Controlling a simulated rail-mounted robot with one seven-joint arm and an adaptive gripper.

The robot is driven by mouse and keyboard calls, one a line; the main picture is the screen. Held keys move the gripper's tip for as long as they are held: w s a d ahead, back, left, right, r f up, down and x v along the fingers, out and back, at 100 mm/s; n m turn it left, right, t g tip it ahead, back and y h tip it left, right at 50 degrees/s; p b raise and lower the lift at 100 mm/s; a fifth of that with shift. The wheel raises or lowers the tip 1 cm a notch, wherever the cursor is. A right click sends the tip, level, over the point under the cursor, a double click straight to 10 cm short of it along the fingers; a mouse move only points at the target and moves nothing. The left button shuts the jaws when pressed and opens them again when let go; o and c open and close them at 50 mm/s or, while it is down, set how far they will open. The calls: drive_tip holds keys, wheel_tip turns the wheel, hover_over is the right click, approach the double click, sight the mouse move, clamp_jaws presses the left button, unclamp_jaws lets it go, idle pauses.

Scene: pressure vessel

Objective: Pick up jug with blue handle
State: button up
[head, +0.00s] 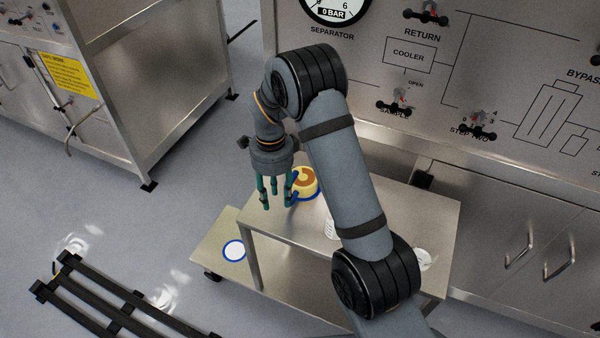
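The jug with the blue handle (306,181) stands on the metal table, with yellow-orange contents or top and a blue rim. Its blue handle is on the left side, partly hidden behind a finger of my gripper. My gripper (275,200) points down just left of the jug. Its teal fingers are spread apart with nothing seen between them. The right finger overlaps the handle in this view; I cannot tell whether it touches. My arm passes in front of the table to the right of the jug.
The metal table (400,210) also holds a white measuring cup (331,229), partly behind my arm, and a clear vessel (424,259) at the right. A blue-rimmed white round thing (234,250) is on a lower shelf. A control panel (490,80) stands behind.

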sight(299, 179)
drive_tip(key=d, duration=0.1)
drive_tip(key=w+d+r, duration=0.1)
drive_tip(key=d, duration=0.1)
drive_tip(key=shift+w+d+r+t, duration=0.15)
drive_tip(key=shift+w+r+t, duration=0.1)
drive_tip(key=shift+r+t, duration=0.05)
wheel_tip(299, 179, down, 4)
drive_tip(key=shift+w+d+r+p, duration=0.15)
drive_tip(key=shift+p, duration=0.4)
drive_tip(key=shift+f, duration=0.55)
clamp_jaws()
